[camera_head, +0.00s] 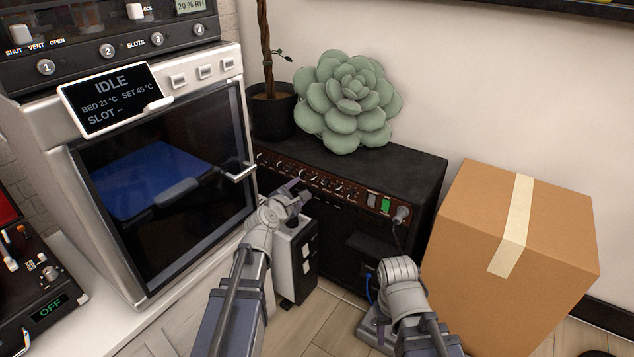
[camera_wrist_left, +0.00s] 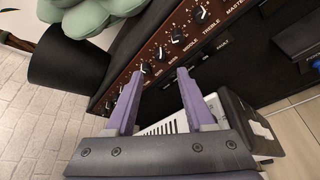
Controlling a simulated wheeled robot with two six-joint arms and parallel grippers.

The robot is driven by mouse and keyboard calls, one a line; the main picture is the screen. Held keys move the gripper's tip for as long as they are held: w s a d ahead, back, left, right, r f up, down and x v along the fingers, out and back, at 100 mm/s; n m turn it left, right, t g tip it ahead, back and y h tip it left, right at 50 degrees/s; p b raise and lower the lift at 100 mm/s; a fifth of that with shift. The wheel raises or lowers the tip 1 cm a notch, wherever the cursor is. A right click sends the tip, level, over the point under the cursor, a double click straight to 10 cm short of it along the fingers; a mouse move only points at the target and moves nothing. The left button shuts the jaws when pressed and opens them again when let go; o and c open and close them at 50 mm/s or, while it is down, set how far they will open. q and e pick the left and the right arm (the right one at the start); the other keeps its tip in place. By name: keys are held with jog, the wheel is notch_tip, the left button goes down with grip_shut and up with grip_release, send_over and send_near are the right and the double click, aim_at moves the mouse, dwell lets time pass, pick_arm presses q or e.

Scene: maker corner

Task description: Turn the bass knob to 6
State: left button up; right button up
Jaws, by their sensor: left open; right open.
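The black amplifier (camera_head: 345,170) stands against the wall, with a row of knobs on its dark red front panel (camera_head: 330,185). In the left wrist view, dark knobs with white pointers run along the panel. The bass knob (camera_wrist_left: 160,53) appears to be the one left of the middle knob (camera_wrist_left: 177,35); its small label and exact setting are hard to read. My left gripper (camera_head: 297,194) is open in front of the panel; its two fingers (camera_wrist_left: 158,88) point at the knobs, with nothing between them. My right gripper (camera_head: 374,326) is low before the amplifier, its fingers unclear.
A green succulent (camera_head: 348,100) sits on the amplifier, beside a dark plant pot (camera_head: 272,112). A cardboard box (camera_head: 520,250) stands to the right. A steel oven-like machine (camera_head: 150,170) is at the left. A white and black unit (camera_head: 294,262) stands below my left gripper.

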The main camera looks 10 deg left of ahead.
aim_at(312, 179)
pick_arm(q)
jog(key=shift+w, duration=0.1)
jog(key=b+x, duration=0.2)
jog(key=x, duration=0.5)
jog(key=shift+w+f, duration=0.15)
jog(key=shift+w, duration=0.2)
grip_shut()
